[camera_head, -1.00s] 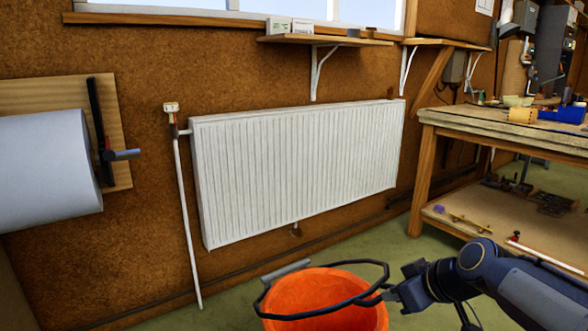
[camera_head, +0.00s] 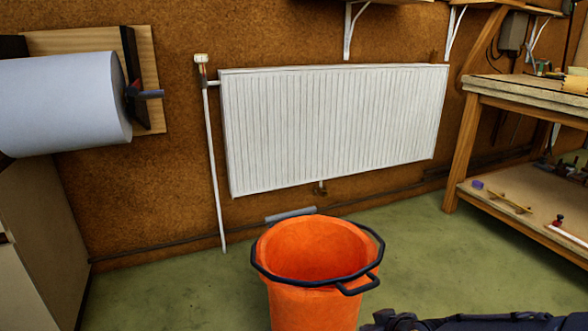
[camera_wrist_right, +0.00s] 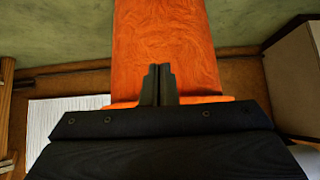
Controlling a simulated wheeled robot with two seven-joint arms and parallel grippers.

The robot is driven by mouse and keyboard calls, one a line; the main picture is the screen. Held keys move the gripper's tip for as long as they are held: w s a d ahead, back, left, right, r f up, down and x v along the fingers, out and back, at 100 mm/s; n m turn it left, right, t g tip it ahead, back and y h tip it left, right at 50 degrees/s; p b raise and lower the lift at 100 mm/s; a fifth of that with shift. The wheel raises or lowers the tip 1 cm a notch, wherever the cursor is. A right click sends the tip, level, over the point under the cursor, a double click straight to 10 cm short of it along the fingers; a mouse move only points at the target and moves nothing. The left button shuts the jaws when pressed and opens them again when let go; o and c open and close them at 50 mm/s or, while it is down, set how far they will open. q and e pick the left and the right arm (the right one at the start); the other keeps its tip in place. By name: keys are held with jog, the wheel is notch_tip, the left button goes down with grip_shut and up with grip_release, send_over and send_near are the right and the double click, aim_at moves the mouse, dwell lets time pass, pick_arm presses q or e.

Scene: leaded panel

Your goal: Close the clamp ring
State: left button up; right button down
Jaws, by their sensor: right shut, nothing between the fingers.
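An orange bucket (camera_head: 308,300) stands on the green floor, open side up. A dark ring (camera_head: 262,268) runs around its rim, with a black loop-shaped handle (camera_head: 357,286) sticking out at the front right. I cannot tell from here whether the ring is clamped tight. My right gripper (camera_head: 374,322) is at the bottom edge, low and right of the bucket, mostly cut off. In the right wrist view its fingers (camera_wrist_right: 158,78) are shut and empty before the orange bucket wall (camera_wrist_right: 160,35); contact is unclear. The ring cannot be made out there. My left gripper is not in view.
A grey bar (camera_head: 290,214) shows behind the bucket; whether it is attached cannot be told. A white radiator (camera_head: 330,125) and pipe (camera_head: 215,175) are on the wall. A wooden workbench (camera_head: 460,150) stands right. Floor (camera_head: 180,290) is clear left of the bucket.

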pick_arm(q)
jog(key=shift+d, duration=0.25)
pick_arm(e)
jog(key=shift+f, duration=0.5)
dwell(1.3)
